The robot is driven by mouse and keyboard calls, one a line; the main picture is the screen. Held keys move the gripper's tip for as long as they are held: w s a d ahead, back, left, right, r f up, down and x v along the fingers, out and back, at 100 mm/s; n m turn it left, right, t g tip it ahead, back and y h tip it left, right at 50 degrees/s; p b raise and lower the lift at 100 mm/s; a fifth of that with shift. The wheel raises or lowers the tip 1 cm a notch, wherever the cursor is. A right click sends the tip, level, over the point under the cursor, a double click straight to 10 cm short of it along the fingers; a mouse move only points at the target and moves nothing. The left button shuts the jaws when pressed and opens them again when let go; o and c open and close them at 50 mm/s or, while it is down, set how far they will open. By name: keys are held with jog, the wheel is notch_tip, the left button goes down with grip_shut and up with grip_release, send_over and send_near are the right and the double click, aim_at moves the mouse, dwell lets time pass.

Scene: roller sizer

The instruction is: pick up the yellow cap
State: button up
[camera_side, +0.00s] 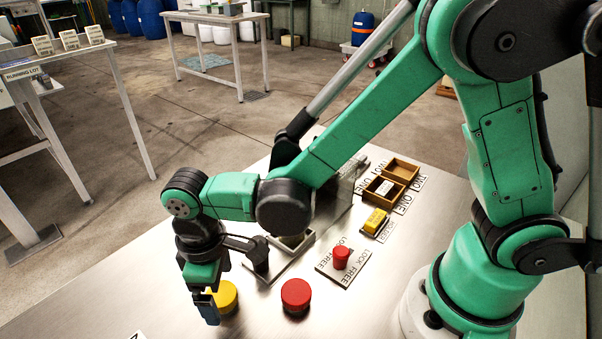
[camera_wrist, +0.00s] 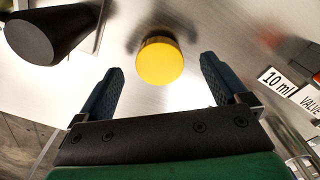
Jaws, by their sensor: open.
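The yellow cap (camera_side: 225,296) is a round, flat-topped disc on the metal table, partly hidden by my gripper in the side view. In the wrist view the yellow cap (camera_wrist: 160,62) lies ahead of the fingertips, near the middle of the gap between them. My gripper (camera_side: 209,305) points down at the cap's left side in the side view. In the wrist view my gripper (camera_wrist: 162,68) is open, with one dark finger on each side and nothing between them. I cannot tell the exact height of the fingertips over the table.
A red cap (camera_side: 296,294) sits right of the yellow one. A red knob (camera_side: 340,258) stands on a lock/free plate. A yellow block (camera_side: 376,219) and wooden boxes (camera_side: 384,189) lie farther back. A black cone-shaped part (camera_wrist: 45,35) and a "10 ml" label (camera_wrist: 276,80) flank the cap.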

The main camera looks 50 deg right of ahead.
jog(key=shift+f, duration=0.5)
jog(key=c, duration=1.3)
jog(key=shift+r, duration=0.1)
